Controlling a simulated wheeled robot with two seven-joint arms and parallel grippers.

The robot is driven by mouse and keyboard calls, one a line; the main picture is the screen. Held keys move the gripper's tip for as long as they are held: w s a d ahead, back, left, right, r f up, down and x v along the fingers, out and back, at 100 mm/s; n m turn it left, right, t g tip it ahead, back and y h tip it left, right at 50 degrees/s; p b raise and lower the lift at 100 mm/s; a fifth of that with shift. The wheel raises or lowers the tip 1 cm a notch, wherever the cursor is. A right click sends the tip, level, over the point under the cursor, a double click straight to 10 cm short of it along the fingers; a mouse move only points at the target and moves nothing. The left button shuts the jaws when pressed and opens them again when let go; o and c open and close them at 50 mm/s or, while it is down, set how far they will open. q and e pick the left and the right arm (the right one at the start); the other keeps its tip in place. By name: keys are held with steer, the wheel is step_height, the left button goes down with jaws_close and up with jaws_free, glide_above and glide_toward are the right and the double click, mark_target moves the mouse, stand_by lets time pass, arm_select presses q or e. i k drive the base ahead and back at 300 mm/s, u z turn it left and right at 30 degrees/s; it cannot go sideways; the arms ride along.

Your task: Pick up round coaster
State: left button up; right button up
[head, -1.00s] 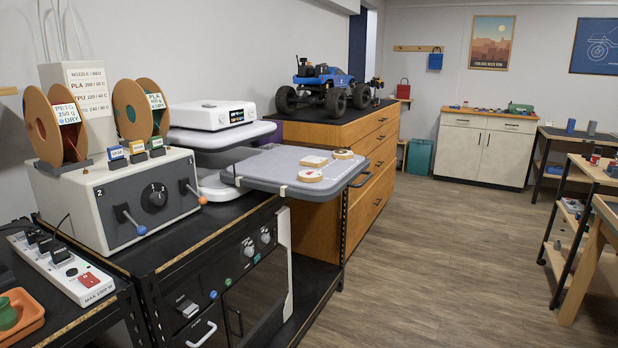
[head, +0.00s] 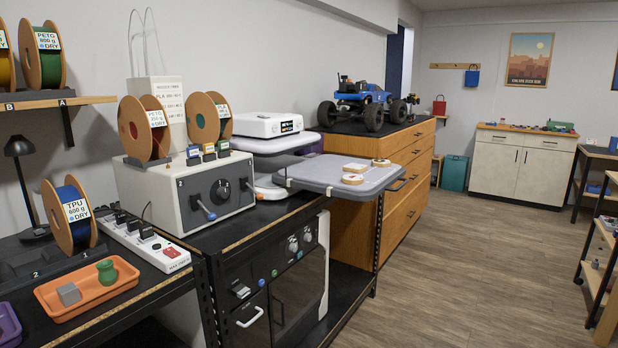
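Several small light-coloured, coaster-like pieces lie on the grey tray-like top (head: 318,178) right of the white machine. A round piece (head: 352,179) is nearest the tray's front edge. A squarer piece (head: 356,168) lies just behind it. Another rounded piece (head: 381,162) lies at the back right, near the wooden drawer cabinet. They are too small here to tell their material or markings. Neither of my grippers is in the head view.
A black bench holds a grey control box (head: 190,195) with spools and a power strip (head: 143,241). An orange tray (head: 87,289) sits at the front left. A wooden drawer cabinet (head: 405,190) bears a blue crawler (head: 360,104). The wooden floor (head: 470,270) at right is clear.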

mark_target(349, 179)
steer(key=u, duration=0.35)
steer(key=i, duration=0.9)
steer(key=z, duration=0.05)
